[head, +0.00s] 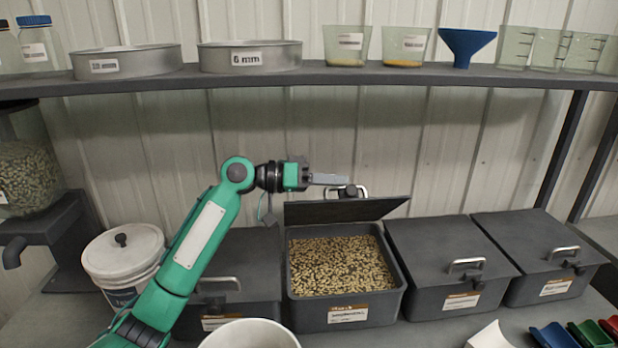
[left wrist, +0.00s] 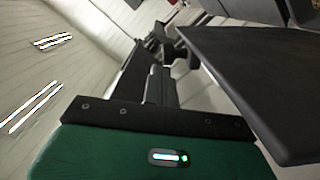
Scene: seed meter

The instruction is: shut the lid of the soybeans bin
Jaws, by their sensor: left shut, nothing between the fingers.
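The open dark grey bin (head: 397,290) holds pale tan beans (head: 340,265); its label (head: 348,314) is too small to read for certain. Its lid (head: 340,210) stands raised at the back, tilted up, with a metal handle (head: 361,190) at its top edge. My left gripper (head: 346,180) is shut and empty, with its fingertips just above and behind the lid's top edge, near the handle. I cannot tell whether they touch it. In the left wrist view the lid (left wrist: 265,80) is a dark panel to the right of the fingers. My right gripper is not in view.
Closed bins stand to the right (head: 440,250) and left (head: 245,255). A white lidded bucket (head: 122,255) is at far left. A shelf (head: 320,77) with sieves and cups runs above the arm. A white container (head: 250,335) and coloured scoops (head: 590,334) are in front.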

